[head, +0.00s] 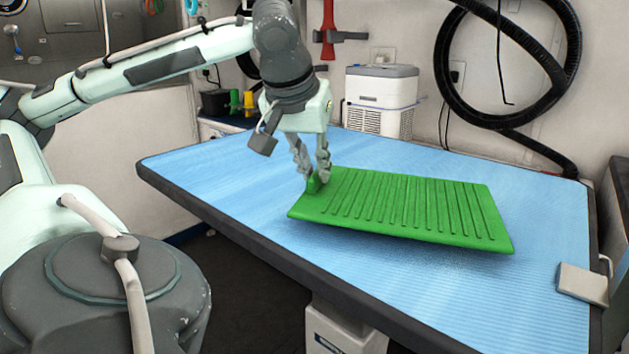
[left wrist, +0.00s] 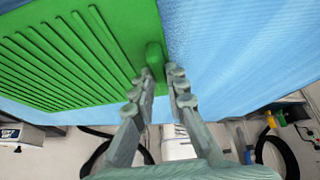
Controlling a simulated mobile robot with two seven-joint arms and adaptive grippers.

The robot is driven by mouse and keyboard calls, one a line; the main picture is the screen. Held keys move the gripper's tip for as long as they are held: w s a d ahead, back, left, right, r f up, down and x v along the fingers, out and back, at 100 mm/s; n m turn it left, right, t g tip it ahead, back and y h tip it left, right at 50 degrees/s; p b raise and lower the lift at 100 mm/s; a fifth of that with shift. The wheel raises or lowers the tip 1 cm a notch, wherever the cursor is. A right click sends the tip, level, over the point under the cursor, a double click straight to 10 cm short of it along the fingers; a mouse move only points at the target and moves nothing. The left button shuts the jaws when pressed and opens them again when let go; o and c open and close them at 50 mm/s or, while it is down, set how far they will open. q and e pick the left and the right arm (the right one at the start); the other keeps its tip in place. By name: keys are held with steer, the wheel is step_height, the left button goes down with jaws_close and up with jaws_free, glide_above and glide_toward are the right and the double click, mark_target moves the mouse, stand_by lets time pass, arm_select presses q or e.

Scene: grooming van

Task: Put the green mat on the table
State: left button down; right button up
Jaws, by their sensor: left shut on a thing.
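The green mat (head: 405,208) is a ribbed slab over the middle of the blue table (head: 235,185). It looks nearly level, with a shadow under its near edge; I cannot tell whether it fully touches the table. My left gripper (head: 312,183) points down at the mat's left end and is shut on its raised green grip. In the left wrist view the mat (left wrist: 75,50) fills the upper left, and the gripper's fingers (left wrist: 163,78) are at the grip (left wrist: 154,60). The finger contact is partly hidden. My right gripper is not in view.
A white box-shaped machine (head: 380,100) stands behind the table's far edge. A black coiled hose (head: 450,90) hangs on the wall at the right. A small pale plate (head: 582,284) sits at the table's right edge. The table's left part and near right part are clear.

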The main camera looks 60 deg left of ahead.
arm_select(q)
steer(key=shift+f, duration=1)
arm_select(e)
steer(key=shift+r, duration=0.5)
arm_select(q)
steer(key=shift+f, duration=0.1)
steer(key=c, duration=1.5)
jaws_free()
steer(key=shift+c, duration=0.2)
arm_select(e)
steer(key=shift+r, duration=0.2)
